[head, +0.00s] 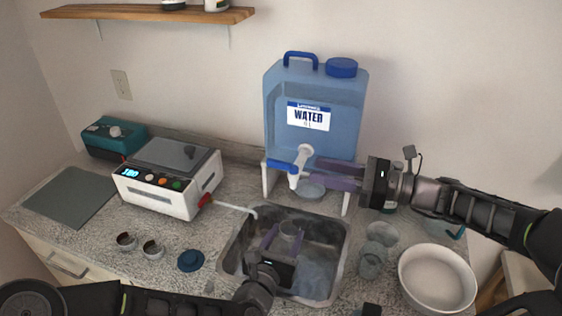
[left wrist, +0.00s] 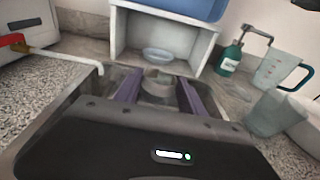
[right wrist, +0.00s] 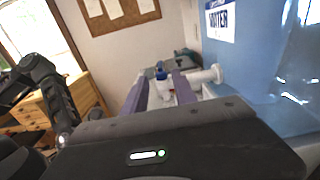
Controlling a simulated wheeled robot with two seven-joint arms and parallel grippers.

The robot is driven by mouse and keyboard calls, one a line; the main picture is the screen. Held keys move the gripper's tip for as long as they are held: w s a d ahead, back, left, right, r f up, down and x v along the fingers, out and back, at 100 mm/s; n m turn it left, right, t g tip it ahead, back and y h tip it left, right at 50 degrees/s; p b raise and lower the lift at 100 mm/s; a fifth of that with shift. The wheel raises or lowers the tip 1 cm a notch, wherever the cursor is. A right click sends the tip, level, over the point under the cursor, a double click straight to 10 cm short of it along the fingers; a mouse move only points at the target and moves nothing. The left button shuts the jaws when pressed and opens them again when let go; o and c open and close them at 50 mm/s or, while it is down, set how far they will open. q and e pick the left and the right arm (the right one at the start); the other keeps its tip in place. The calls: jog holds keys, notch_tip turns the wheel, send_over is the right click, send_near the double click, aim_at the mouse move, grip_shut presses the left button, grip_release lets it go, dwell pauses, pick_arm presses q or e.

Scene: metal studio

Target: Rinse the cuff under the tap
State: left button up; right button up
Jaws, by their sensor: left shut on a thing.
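A grey ring-like cuff (head: 289,230) is between the fingers of my left gripper (head: 284,238), which is shut on it over the sink basin (head: 338,262). The cuff also shows between the fingers in the left wrist view (left wrist: 157,88). The white tap (head: 304,155) with a blue lever (head: 280,166) sticks out of the blue water container (head: 285,98), above and behind the cuff. My right gripper (head: 317,173) is open, its fingers apart and pointing at the tap from the right. In the right wrist view the tap (right wrist: 163,88) shows between the fingertips; contact is unclear. No water stream is visible.
A white device (head: 150,192) with a digital display stands left of the sink, its thin spout reaching the basin rim. Glasses (head: 372,262) and a white bowl (head: 437,278) stand right of the sink.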

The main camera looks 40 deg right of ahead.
aim_at(281, 162)
jog(key=x, duration=1)
jog(key=shift+f, duration=0.1)
grip_shut()
